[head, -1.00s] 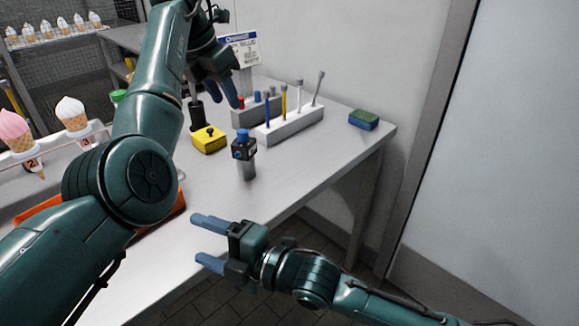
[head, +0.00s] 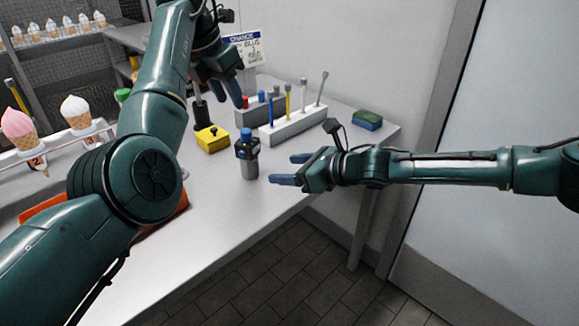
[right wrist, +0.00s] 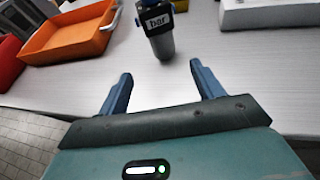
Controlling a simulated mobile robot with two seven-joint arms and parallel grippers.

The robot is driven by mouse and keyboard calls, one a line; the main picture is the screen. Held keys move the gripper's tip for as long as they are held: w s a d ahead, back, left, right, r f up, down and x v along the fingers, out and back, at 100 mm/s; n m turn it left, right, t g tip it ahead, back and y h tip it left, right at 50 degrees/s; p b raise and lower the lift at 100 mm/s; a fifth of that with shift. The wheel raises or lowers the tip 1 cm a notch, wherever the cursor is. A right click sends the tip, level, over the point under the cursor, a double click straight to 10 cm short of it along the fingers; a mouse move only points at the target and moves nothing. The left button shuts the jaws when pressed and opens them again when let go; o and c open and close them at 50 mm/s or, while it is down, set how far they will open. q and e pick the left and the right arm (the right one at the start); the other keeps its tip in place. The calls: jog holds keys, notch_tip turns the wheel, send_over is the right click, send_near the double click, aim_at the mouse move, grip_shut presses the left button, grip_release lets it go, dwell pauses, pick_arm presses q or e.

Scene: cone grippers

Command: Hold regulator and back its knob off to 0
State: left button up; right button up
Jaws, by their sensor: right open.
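The regulator (head: 248,158) stands upright on the metal table, with a blue knob (head: 246,134) on top, a dark body and a grey bowl below. In the right wrist view the regulator (right wrist: 161,38) shows a gauge marked "bar", ahead of the fingers; its top is cut off. My right gripper (head: 281,169) is open and empty, just right of the regulator, its fingers pointing at it without touching. My left gripper (head: 232,91) is above the back of the table, near the tool rack, fingers pointing down; its gap is hard to see.
A yellow block (head: 212,139) sits behind and left of the regulator. A white rack (head: 295,130) with several tools stands behind it. A green and blue sponge (head: 368,119) lies at the far right corner. An orange tray (right wrist: 70,38) lies left. Cones stand far left.

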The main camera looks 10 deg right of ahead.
aim_at(257, 167)
jog(key=shift+w+d, duration=0.1)
jog(key=shift+w, duration=0.15)
jog(key=shift+w+a+f, duration=0.15)
jog(key=shift+w+a, duration=0.1)
jog(key=x, duration=1.2)
